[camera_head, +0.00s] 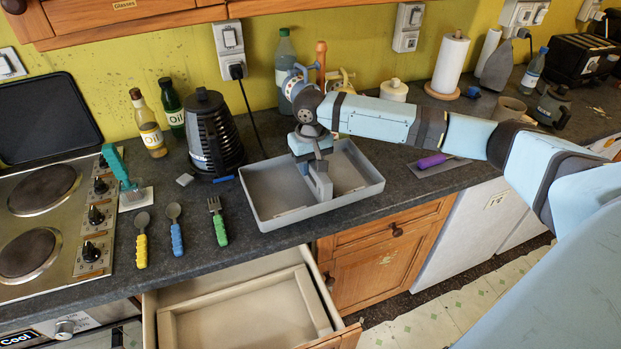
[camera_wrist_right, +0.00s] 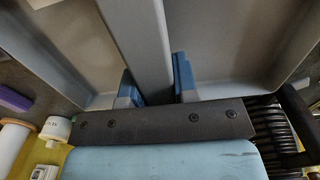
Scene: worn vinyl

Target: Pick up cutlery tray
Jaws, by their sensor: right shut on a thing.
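The grey cutlery tray (camera_head: 325,208) sits on the dark counter, near its front edge, above an open drawer. It looks empty, with a raised divider across its middle. My right gripper (camera_head: 318,180) reaches down into the tray and is shut on that divider. In the right wrist view the tray's divider (camera_wrist_right: 138,40) runs between the two blue fingers of the right gripper (camera_wrist_right: 158,82). I cannot see clear space under the tray. My left gripper is not in view.
An open drawer (camera_head: 240,314) juts out below the counter. A yellow-handled spoon (camera_head: 142,240), a blue-handled spoon (camera_head: 175,230) and a green-handled fork (camera_head: 217,222) lie left of the tray. A black kettle (camera_head: 214,140) stands behind left. A purple-handled utensil (camera_head: 432,161) lies right.

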